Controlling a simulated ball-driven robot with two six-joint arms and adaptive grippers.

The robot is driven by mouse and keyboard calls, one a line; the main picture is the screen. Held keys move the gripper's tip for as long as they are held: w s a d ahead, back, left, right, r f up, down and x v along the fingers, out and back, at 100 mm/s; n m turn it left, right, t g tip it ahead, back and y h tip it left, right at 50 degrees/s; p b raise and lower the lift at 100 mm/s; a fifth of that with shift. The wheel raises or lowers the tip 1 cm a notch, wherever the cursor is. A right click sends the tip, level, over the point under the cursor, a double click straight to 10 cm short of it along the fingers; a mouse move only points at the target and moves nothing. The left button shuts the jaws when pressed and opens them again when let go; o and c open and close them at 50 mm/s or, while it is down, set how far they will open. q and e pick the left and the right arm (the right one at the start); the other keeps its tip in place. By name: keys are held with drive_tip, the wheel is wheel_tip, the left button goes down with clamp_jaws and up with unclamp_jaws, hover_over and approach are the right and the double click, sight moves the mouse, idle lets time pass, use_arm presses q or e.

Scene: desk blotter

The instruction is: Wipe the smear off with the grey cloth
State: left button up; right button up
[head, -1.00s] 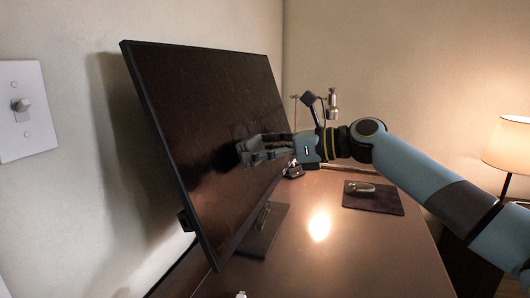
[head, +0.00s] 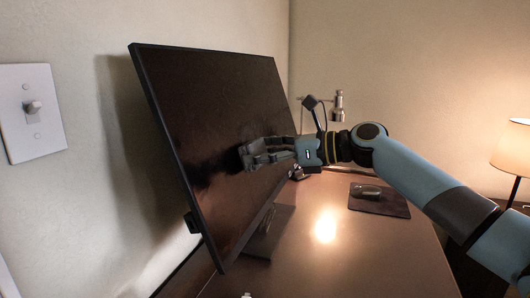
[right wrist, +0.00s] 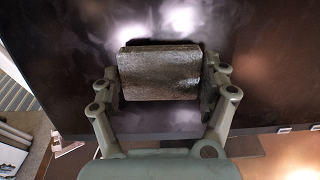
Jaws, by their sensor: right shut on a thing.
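The grey cloth (head: 246,157) is a dark folded block in my right gripper (head: 262,154), held at the front of the black monitor screen (head: 205,110). In the right wrist view the cloth (right wrist: 160,72) sits between the two fingers, which are shut on it from both sides. It is flat against or very close to the screen; contact cannot be told for certain. Pale hazy patches (right wrist: 180,18) show on the screen above and around the cloth. I cannot tell how much is smear and how much is reflected light. My left gripper is not in view.
The monitor stands on a foot (head: 268,236) on the brown desk (head: 340,245). A mouse (head: 367,190) lies on a dark pad (head: 392,205) to the right. A small desk lamp (head: 338,105) stands behind my right gripper. A light switch (head: 33,108) is on the left wall.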

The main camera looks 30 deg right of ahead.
drive_tip(key=shift+w+a+f, duration=0.15)
drive_tip(key=shift+w+a, duration=0.15)
drive_tip(key=shift+w+d, duration=0.1)
